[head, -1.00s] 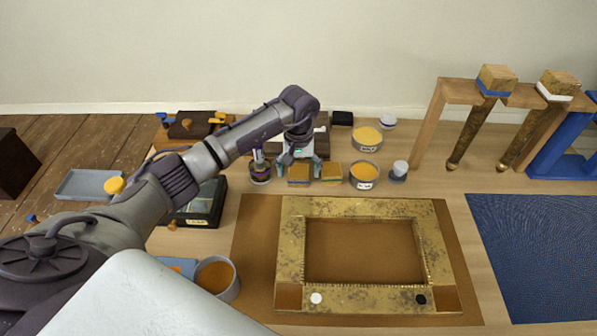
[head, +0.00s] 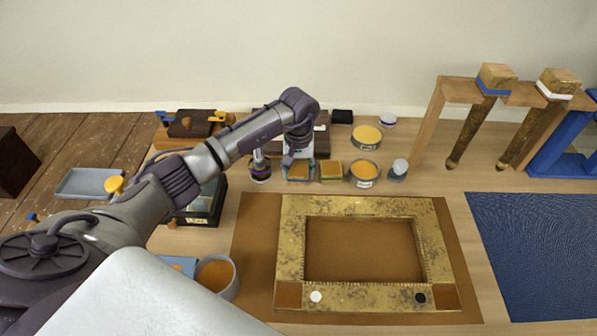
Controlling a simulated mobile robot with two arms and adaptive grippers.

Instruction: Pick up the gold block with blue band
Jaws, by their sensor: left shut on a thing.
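My right gripper is not in view.
Tins of ochre (head: 363,173) (head: 367,137) and a white-topped jar (head: 399,168) stand to the right. A dark jar (head: 260,168) is close on the left. A gilt frame (head: 362,206) lies in front. A wooden rack (head: 430,128) holds gilt legs at right.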

